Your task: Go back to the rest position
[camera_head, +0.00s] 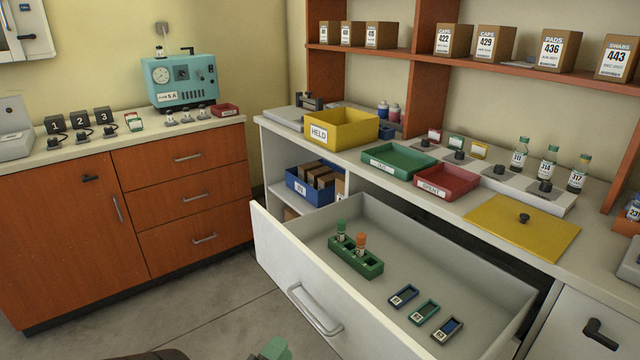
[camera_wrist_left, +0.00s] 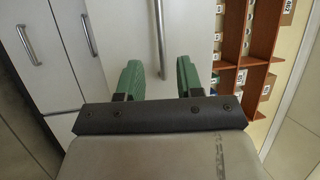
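My left gripper shows in the left wrist view (camera_wrist_left: 160,80) with its two green fingers well apart and nothing between them. In the head view only a green fingertip (camera_head: 274,348) shows at the bottom edge, in front of the open drawer and away from any object. My right gripper is not in either view. The white drawer (camera_head: 300,292) stands pulled out. In it a green rack (camera_head: 368,265) holds a green-capped vial (camera_head: 341,230) and an orange-capped vial (camera_head: 361,243). Several small framed slides, one of them green-edged (camera_head: 424,312), lie flat to the right of the rack.
The open drawer juts into the floor space. A teal device (camera_head: 183,79) stands on the left cabinet. Floor (camera_head: 190,318) at lower left is clear.

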